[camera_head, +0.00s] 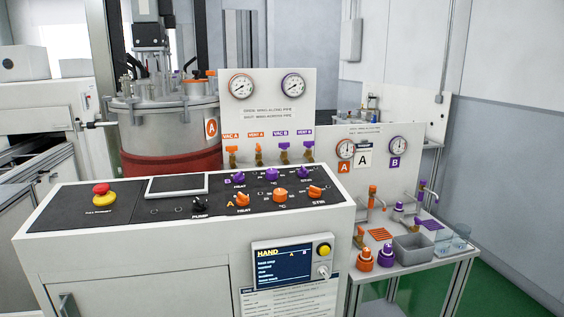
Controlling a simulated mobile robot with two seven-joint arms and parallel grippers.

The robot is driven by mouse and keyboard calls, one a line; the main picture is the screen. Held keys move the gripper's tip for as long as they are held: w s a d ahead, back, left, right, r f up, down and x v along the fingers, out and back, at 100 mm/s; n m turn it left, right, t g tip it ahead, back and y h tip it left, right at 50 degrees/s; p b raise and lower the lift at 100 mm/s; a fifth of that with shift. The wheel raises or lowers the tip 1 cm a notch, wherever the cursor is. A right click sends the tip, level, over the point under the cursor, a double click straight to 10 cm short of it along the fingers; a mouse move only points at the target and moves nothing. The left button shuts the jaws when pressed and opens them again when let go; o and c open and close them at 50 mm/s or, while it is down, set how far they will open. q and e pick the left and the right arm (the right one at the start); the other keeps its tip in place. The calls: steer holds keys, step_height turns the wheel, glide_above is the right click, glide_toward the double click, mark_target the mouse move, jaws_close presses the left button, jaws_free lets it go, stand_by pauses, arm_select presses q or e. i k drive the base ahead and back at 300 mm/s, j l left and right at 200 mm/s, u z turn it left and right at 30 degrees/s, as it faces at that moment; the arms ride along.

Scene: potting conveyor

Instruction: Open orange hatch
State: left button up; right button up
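A large grey tank (165,130) with an orange "A" label (211,128) and a red lower band stands behind the control console at the left. An orange-rimmed fitting (197,80) sits on the right side of its lid; it looks like the orange hatch, and appears closed, though it is small here. Neither of my grippers is in view.
The control console (180,243) with knobs and a red stop button (102,189) stands in front of the tank. A white gauge panel (266,112) rises just right of it.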

mark_target(196, 73)
steer(key=i+j, duration=0.1)
steer(key=j, duration=0.5)
steer(key=i+j, duration=0.1)
steer(key=j, duration=0.45)
steer(key=i+j+z, duration=0.1)
steer(key=j, duration=0.5)
